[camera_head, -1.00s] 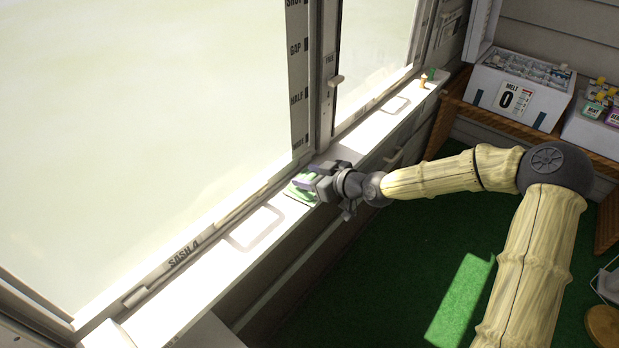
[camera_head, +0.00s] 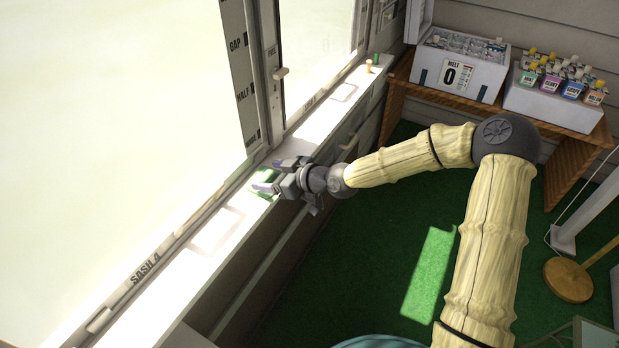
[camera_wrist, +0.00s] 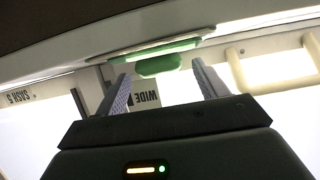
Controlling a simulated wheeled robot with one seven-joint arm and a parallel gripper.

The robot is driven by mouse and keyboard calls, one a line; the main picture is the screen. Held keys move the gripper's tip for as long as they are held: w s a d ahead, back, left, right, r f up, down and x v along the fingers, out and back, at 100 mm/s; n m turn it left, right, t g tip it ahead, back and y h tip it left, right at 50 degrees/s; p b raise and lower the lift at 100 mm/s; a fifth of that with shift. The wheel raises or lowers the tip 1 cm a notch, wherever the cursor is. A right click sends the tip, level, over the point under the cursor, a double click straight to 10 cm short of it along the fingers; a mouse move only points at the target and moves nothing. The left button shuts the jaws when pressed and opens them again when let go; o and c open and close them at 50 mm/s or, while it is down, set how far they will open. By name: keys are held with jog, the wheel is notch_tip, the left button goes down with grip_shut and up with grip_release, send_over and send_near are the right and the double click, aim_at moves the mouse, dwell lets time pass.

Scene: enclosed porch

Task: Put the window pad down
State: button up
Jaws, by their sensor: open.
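The window pad (camera_head: 266,181) is green and lies on the white window sill (camera_head: 190,275) in the head view, beside the window frame. My gripper (camera_head: 275,175) is at the pad with its fingers apart, and it hides part of it. In the wrist view the pad (camera_wrist: 157,65) shows as a flat green strip with a rounded green part beyond my open gripper (camera_wrist: 161,72). The rounded part appears between the fingertips. I cannot tell whether a finger touches it.
The sliding window frame (camera_head: 268,70) rises just behind the pad. Small pegs (camera_head: 369,66) stand at the sill's far end. Green floor lies open below the sill.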

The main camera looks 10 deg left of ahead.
jog(key=p+v, duration=0.1)
jog(key=v, duration=1.4)
jog(key=shift+s+d+p, duration=0.15)
jog(key=shift+s+p, duration=0.15)
jog(key=shift+r, duration=0.1)
jog(key=s+d+f+m+g+h, duration=0.25)
jog(key=s+d+f+h, duration=0.35)
jog(key=f, duration=0.4)
jog(key=s+d+r+m+h, duration=0.3)
jog(key=s+d+r+m, duration=0.1)
jog(key=d+m, duration=0.1)
jog(key=s+d+r+m+h, duration=0.3)
jog(key=d+m, duration=0.3)
jog(key=d, duration=0.2)
jog(key=shift+v, duration=0.8)
jog(key=shift+s, duration=0.15)
